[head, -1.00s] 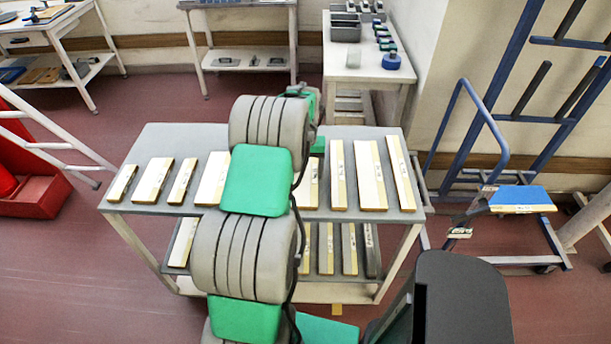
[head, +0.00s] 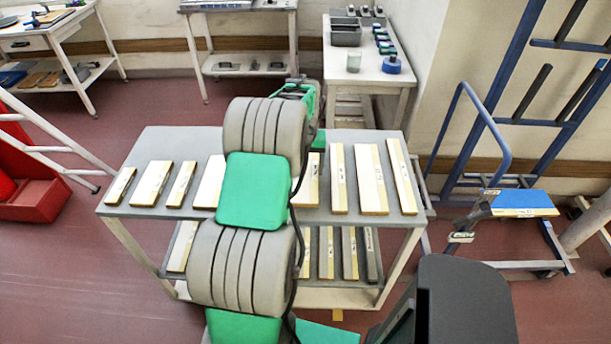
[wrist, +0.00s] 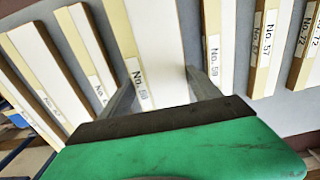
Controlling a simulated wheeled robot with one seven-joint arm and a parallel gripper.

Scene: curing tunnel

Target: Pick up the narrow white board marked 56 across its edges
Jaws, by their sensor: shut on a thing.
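In the wrist view my gripper (wrist: 160,88) is shut on a white board (wrist: 158,35), one finger on each long side. The board has a cream edge strip with a label whose number is too blurred to read surely; it may be 60 or 56. I cannot tell whether the board is lifted. In the head view my arm hides the gripper's fingers and this part of the row. A board marked 57 (wrist: 268,45) lies further right in the wrist view. Between them is another labelled white board (wrist: 217,40).
The boards lie in a row on a grey cart (head: 240,146); more boards (head: 350,255) lie on its lower shelf. A white ladder (head: 60,150) and red bin (head: 38,200) stand left. A blue-framed trolley (head: 485,130) stands right. Workbenches line the back wall.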

